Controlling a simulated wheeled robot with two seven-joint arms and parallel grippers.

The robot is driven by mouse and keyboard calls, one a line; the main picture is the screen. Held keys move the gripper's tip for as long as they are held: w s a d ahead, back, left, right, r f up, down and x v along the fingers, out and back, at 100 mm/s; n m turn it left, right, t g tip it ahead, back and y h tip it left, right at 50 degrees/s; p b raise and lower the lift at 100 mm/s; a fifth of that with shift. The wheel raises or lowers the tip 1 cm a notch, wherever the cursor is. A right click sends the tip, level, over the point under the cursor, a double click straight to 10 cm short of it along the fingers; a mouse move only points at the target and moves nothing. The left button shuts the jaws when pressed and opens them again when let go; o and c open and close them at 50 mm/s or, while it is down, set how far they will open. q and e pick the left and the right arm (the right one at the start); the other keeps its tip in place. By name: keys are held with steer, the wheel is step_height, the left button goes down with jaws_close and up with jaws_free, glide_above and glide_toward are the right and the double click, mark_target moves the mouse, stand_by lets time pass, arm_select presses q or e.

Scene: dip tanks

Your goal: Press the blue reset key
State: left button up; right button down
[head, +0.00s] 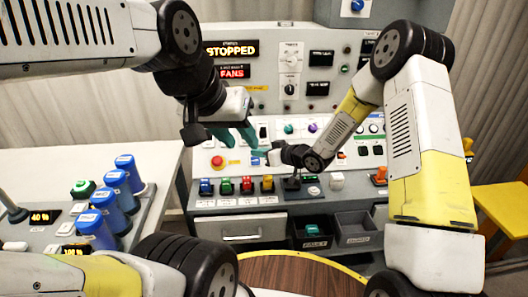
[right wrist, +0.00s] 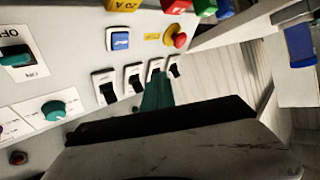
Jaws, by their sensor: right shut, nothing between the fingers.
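The blue reset key (right wrist: 120,40) is a square blue button in a white frame on the grey sloping panel, in the right wrist view. In the head view it shows small (head: 255,161), close to my right fingertips. My right gripper (right wrist: 158,88) is shut and empty, its teal fingers in front of the rocker switches, apart from the key in that picture. In the head view my right gripper (head: 261,152) reaches in from the right. My left gripper (head: 236,135), with teal fingers spread apart, hangs in front of the panel, up and left of the key.
Rocker switches (right wrist: 133,76) and a teal knob (right wrist: 53,109) are close by. Coloured levers (head: 246,185) line the lower panel. The display (head: 231,49) reads STOPPED. Blue cylinders (head: 115,195) stand at left.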

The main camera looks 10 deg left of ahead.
mark_target(251, 159)
steer(key=shift+w+a+f, duration=0.25)
steer(key=shift+w+f, duration=0.65)
steer(key=shift+f, duration=0.25)
steer(key=shift+w+a+f, duration=0.2)
steer(key=shift+w+f, duration=0.65)
steer(key=shift+f, duration=0.3)
steer(key=shift+w+a+f, duration=0.25)
steer(key=shift+w+f, duration=0.65)
steer(key=shift+f, duration=0.25)
steer(key=shift+w+f, duration=0.1)
steer(key=shift+w+a+f, duration=0.1)
steer(key=shift+w+f, duration=0.05)
steer(key=shift+f, duration=0.05)
steer(key=shift+w+f, duration=0.25)
steer(key=shift+f, duration=0.05)
steer(key=shift+s+r, duration=0.1)
stand_by(0.5)
steer(key=shift+s+r, duration=0.4)
steer(key=shift+r, duration=0.1)
steer(key=s+r, duration=0.1)
steer(key=r, duration=0.1)
steer(key=s+d+r, duration=0.1)
steer(key=s+r, duration=0.1)
stand_by(0.5)
